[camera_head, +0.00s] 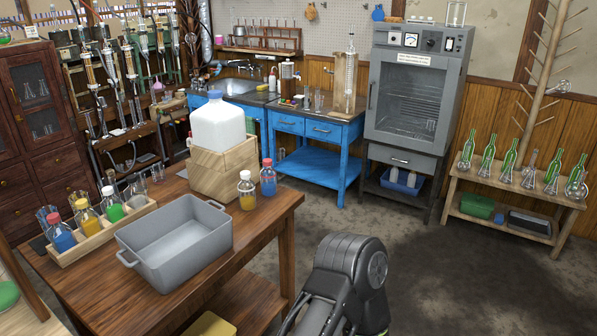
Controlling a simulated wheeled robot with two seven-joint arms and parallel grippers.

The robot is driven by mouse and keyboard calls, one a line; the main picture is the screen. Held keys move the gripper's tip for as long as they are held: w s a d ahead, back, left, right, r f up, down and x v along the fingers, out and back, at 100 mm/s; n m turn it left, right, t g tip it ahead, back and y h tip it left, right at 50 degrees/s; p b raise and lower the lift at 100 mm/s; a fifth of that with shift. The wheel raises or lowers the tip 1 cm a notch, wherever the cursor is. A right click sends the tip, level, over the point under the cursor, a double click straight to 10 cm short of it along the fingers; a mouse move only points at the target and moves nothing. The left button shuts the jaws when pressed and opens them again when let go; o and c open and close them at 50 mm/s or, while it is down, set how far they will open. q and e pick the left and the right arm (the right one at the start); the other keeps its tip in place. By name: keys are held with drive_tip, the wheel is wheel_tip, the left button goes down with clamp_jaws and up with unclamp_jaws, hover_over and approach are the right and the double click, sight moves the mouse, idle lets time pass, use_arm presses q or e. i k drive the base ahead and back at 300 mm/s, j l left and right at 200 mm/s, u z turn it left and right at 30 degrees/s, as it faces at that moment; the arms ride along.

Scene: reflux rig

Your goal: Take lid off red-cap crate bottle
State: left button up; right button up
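A long wooden crate (97,241) stands at the left of the brown table and holds a row of small bottles and glassware. Its nearest bottle (62,238) has blue liquid and a red cap (53,218), which sits on the neck. A dark arm link of mine rises at the bottom centre, clear of the crate. No fingertips of either gripper are in view.
A grey tub (190,257) stands right beside the crate. Behind it are a wooden box (222,180) with a white jug (217,125), a white-capped yellow bottle (247,195) and a red-capped blue bottle (268,182). The floor (440,270) to the right is open.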

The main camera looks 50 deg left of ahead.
sight(267, 174)
drive_tip(key=i+l+u, duration=0.1)
drive_tip(key=i+u, duration=0.35)
drive_tip(key=i+l+u, duration=0.4)
drive_tip(key=i, duration=0.15)
drive_tip(key=i+l+u, duration=0.85)
drive_tip(key=l, duration=0.15)
